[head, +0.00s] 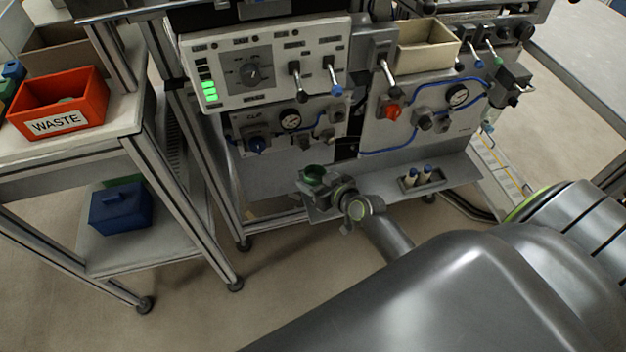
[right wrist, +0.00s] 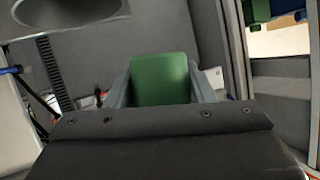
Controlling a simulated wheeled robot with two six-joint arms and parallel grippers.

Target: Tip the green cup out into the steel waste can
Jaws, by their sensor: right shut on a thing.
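The green cup (head: 314,173) is held in my right gripper (head: 316,182), in front of the machine's lower shelf in the head view. Its dark open top faces up toward the head camera, so it looks about upright. In the right wrist view the green cup (right wrist: 160,80) sits between the two grey fingers, which are shut on its sides. What is inside it cannot be made out. A grey round opening (right wrist: 70,10) shows at the top left of the right wrist view; I cannot tell whether it is the steel waste can. My left gripper is not in view.
A red bin (head: 60,103) labelled WASTE stands on the left bench (head: 75,150). A blue box (head: 121,207) is on the bench's lower shelf. The machine panel (head: 265,62) with levers, gauges and blue tubing rises behind my gripper.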

